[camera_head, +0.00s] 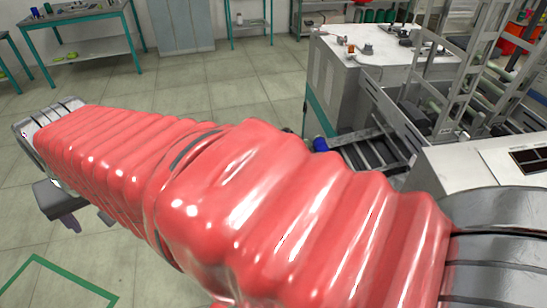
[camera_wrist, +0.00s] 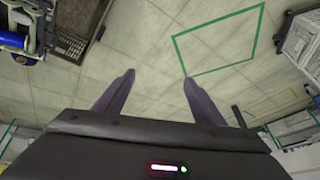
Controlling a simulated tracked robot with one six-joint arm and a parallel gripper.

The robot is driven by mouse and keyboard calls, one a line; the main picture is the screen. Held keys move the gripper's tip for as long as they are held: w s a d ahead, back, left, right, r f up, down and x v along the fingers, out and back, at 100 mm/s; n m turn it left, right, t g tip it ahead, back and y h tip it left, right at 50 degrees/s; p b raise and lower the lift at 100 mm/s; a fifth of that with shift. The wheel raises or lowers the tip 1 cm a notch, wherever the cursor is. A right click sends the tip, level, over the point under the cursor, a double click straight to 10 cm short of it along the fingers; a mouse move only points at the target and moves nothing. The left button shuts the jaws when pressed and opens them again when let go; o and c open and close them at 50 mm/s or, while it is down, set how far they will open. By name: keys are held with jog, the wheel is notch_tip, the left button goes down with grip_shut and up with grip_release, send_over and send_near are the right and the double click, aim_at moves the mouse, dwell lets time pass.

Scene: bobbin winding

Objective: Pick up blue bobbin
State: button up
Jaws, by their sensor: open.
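A blue bobbin (camera_head: 320,144) lies at the near end of the roller chute on the machine, just beyond my red-sleeved arm in the head view. A blue cylinder also shows at the left edge of the wrist view (camera_wrist: 20,57), perhaps the same bobbin. Another small blue item (camera_head: 47,8) stands on the far left table. My gripper (camera_wrist: 158,78) is open and empty, its two dark fingers spread over bare floor. In the head view its fingers show partly at the lower left, well apart from the bobbin.
The grey machine (camera_head: 340,75) with its roller chute (camera_head: 372,152) fills the right side. A teal-framed table (camera_head: 85,17) stands at the back left. Green floor markings (camera_wrist: 215,62) lie on open tiles below my gripper. A grey crate (camera_wrist: 302,40) is at the wrist view's upper right.

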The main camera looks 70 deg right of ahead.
jog(key=s+d+f+m+g+h, duration=0.1)
jog(key=d+f+m, duration=0.2)
jog(key=d+m, duration=0.8)
jog(key=s+d+f+m+g, duration=0.1)
jog(key=d+f+m, duration=0.1)
jog(key=d, duration=1.7)
jog(key=s+d+f+m, duration=0.5)
jog(key=s+d, duration=0.5)
jog(key=s+d+f+m+g, duration=0.1)
jog(key=s+d+f+m, duration=0.4)
jog(key=s+d, duration=0.5)
jog(key=shift+s+d+f+m+g, duration=0.3)
jog(key=shift+s+d+f+m, duration=0.15)
jog(key=shift+d, duration=0.35)
jog(key=shift+w+f, duration=0.1)
jog(key=shift+f, duration=0.1)
jog(key=x, duration=0.8)
jog(key=shift+f, duration=0.2)
